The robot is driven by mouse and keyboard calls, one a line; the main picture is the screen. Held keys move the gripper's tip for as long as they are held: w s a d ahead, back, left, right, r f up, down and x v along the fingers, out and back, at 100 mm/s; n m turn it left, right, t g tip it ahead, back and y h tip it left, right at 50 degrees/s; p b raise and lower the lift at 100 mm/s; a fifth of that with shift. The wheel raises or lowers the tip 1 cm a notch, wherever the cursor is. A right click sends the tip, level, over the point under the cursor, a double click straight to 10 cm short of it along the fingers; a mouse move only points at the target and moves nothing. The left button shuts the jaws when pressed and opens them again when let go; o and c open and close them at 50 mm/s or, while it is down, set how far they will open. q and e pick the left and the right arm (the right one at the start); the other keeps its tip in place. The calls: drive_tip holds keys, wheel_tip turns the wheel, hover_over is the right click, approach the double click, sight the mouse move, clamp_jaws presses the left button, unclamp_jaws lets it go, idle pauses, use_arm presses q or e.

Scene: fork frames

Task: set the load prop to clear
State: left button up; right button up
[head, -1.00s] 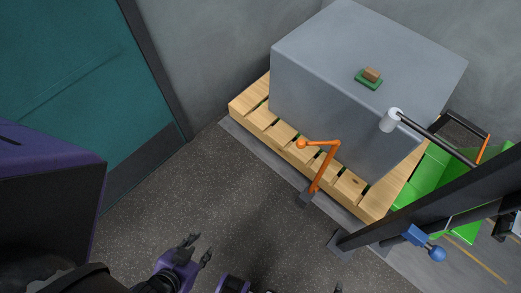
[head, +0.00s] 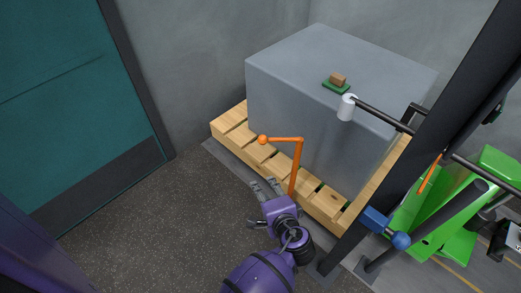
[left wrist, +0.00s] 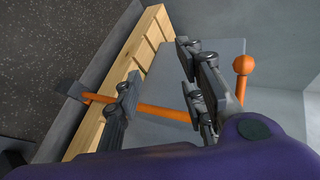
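An orange bent lever (head: 297,165) with a ball on its free end (head: 263,140) stands in front of the pallet; it looks like the load prop. Its post is upright and its top arm points left. My left gripper (head: 264,203) is just left of the post, low down, with its fingers apart. In the left wrist view the orange bar (left wrist: 160,112) runs across between the open fingers (left wrist: 157,92), and the ball shows at right. I cannot tell if a finger touches the bar. The post's foot is hidden behind my gripper in the head view.
A large grey block (head: 315,110) sits on a wooden pallet (head: 235,132). A small brown piece on a green pad (head: 337,86) lies on it. At right are a dark slanted column (head: 425,130), a blue knob (head: 400,241) and green machinery (head: 440,215). Floor at left is clear.

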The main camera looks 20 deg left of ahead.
use_arm(q)
drive_tip(key=w+d+r+t+y+b, duration=0.2)
drive_tip(key=w+d+r+y, duration=0.15)
drive_tip(key=w+r, duration=0.5)
drive_tip(key=r+x, duration=0.1)
drive_tip(key=x, duration=0.6)
drive_tip(key=shift+s+a+f+b, duration=0.2)
drive_tip(key=shift+s+a+b, duration=0.1)
drive_tip(key=shift+b, duration=0.1)
drive_tip(key=shift+g, duration=0.3)
